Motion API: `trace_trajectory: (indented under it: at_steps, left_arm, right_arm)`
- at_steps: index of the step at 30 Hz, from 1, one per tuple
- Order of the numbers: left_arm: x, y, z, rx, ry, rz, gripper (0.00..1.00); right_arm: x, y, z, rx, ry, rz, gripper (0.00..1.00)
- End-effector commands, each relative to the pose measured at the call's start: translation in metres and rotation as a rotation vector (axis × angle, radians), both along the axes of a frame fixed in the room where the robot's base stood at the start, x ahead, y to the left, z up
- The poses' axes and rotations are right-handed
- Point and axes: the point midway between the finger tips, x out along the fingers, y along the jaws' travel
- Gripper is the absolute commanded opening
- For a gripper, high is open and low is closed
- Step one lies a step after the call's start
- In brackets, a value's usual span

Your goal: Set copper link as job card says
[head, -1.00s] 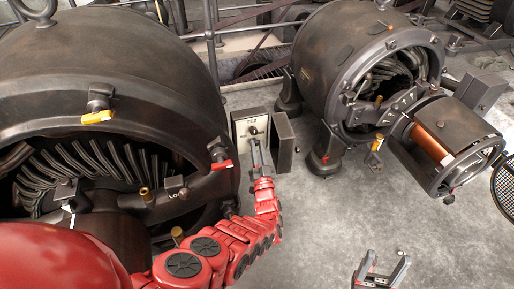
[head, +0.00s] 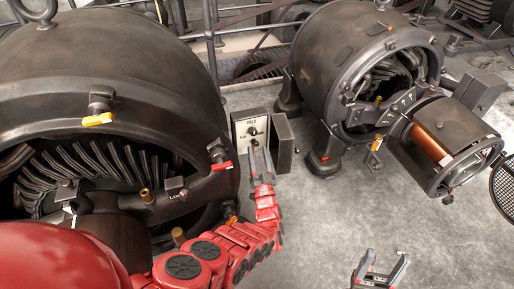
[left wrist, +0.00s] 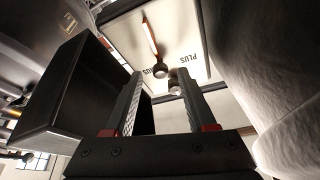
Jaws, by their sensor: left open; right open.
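A white terminal panel (head: 243,129) with dark lettering stands between the two dynamos and shows dark round studs. In the left wrist view the panel (left wrist: 190,25) carries two PLUS labels. A thin copper-coloured bar, seemingly the copper link (left wrist: 149,35), runs on it towards a dark knob (left wrist: 160,69). A second knob (left wrist: 175,87) is partly hidden by a finger. My left gripper (head: 260,149) is open in front of the panel's lower part, its fingertips close to the knobs; contact cannot be told. My right gripper (head: 382,268) is open and empty over the floor. I cannot make out a job card.
A large dark dynamo (head: 100,50) with yellow and red handles fills the left. A second dynamo (head: 345,50) with a copper-wound drum (head: 440,140) stands at right. A dark box side (head: 283,142) borders the panel. The floor (head: 320,220) between is clear.

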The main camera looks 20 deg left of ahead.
Motion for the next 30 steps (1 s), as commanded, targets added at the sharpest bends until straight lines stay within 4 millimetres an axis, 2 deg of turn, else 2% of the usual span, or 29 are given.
trace_trajectory:
  at_steps: [1,4,9,15,21,30]
  left_arm:
    - [-0.009,-0.005,-0.001,-0.001,0.004,-0.002,0.56]
    - [-0.031,-0.016,-0.011,-0.001,0.002,-0.001,0.56]
    - [-0.071,-0.036,-0.031,0.000,0.004,0.000,0.56]
    - [-0.106,-0.054,-0.046,-0.002,0.002,-0.001,0.56]
    - [-0.124,-0.063,-0.053,0.000,-0.003,0.002,0.56]
    - [-0.126,-0.064,-0.054,0.000,-0.004,0.001,0.56]
  right_arm:
    - [0.001,0.000,0.007,0.005,0.003,0.000,0.61]
    - [0.002,0.000,0.011,0.014,0.010,0.001,0.61]
    - [0.003,0.000,0.014,0.021,0.017,0.003,0.61]
    - [0.003,0.000,0.014,0.022,0.019,0.002,0.61]
    - [0.003,0.000,0.012,0.020,0.017,0.002,0.61]
    - [0.003,0.000,0.012,0.020,0.017,0.002,0.61]
